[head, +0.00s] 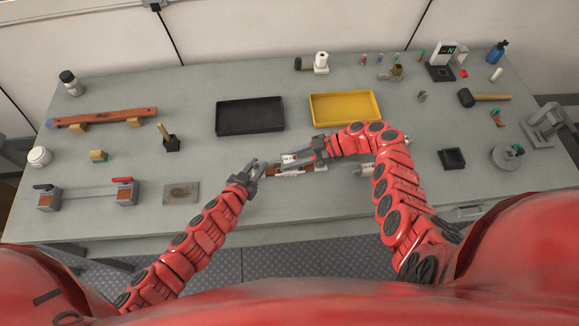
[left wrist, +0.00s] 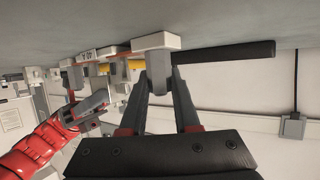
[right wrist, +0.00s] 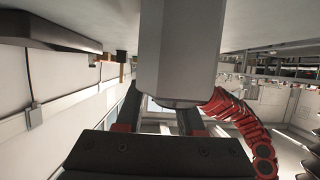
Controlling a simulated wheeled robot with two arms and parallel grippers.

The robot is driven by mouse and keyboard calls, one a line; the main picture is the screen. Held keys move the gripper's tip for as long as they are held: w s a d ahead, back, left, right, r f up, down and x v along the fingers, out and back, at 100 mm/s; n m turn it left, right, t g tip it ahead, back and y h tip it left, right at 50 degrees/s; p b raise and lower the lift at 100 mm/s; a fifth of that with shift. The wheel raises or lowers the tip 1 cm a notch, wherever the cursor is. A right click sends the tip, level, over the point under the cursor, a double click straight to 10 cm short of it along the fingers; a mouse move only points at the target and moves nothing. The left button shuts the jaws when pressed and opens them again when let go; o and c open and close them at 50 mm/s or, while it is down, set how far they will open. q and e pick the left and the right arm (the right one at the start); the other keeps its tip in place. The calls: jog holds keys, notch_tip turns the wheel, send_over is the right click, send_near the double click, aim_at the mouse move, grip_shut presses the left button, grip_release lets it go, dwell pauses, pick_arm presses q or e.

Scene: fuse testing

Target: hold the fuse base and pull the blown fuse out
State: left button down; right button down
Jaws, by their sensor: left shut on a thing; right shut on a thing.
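The fuse base (head: 276,171), a red-brown strip with light grey end blocks, lies on the table in front of the trays. In the left wrist view one end block (left wrist: 156,41) shows. My left gripper (head: 257,170) is shut on the base's left end, and its fingers (left wrist: 159,88) close on a grey part there. A pale fuse (head: 289,158) with dark marks shows over the base. My right gripper (head: 307,155) is shut on the fuse, whose light grey body (right wrist: 178,50) fills the space between its fingers. I cannot tell whether the fuse is still seated.
A black tray (head: 250,131) and a yellow tray (head: 345,122) lie behind the base. A pale cylinder (head: 362,171) lies close to my right arm.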

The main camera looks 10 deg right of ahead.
aim_at(291, 158)
pick_arm(q)
jog(key=shift+a+f, duration=0.15)
jog(key=shift+f, duration=0.05)
pick_arm(e)
jog(key=shift+d+r, duration=0.1)
jog(key=shift+r, duration=1.7)
pick_arm(q)
jog(key=c, duration=0.6)
grip_release()
jog(key=shift+o, duration=0.2)
jog(key=shift+r, duration=0.1)
pick_arm(e)
jog(key=r+v, duration=0.1)
jog(key=v, duration=0.7)
jog(key=shift+a, duration=0.25)
jog(key=shift+w, duration=0.1)
pick_arm(q)
jog(key=shift+r, duration=0.1)
